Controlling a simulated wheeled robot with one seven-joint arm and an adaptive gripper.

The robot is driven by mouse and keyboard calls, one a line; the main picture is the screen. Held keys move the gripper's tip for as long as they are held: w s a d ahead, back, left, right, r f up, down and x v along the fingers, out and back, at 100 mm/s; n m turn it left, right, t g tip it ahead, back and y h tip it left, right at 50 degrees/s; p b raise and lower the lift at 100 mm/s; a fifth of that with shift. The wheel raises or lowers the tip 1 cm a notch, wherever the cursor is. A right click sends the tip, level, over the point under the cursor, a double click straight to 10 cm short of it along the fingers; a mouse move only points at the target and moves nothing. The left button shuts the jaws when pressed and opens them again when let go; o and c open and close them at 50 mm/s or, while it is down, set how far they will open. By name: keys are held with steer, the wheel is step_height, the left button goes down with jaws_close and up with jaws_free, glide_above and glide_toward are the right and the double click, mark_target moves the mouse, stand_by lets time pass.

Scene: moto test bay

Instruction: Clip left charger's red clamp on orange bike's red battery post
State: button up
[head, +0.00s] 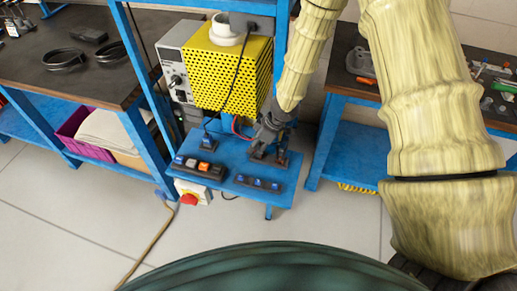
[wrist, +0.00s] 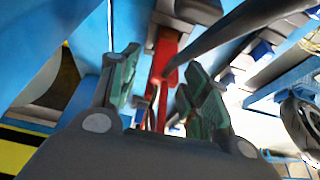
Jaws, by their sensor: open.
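My gripper (head: 264,141) is low over a small blue bench in the head view, in front of a yellow perforated box. In the wrist view my gripper (wrist: 158,98) is open, its two green-padded fingers apart. A red piece (wrist: 163,57), perhaps the red clamp, shows between and beyond the fingers, with a thin light wire below it. I cannot tell whether a finger touches it. In the head view a red wire (head: 238,128) shows left of my gripper. I cannot make out the orange bike or its red battery post in either view.
The yellow perforated box (head: 228,75) and a blue upright stand close behind. A dark cable (wrist: 230,38) crosses the wrist view. Floor in front is clear.

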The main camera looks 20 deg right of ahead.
steer(key=shift+x, duration=1.3)
steer(key=shift+w, duration=0.1)
jaws_close()
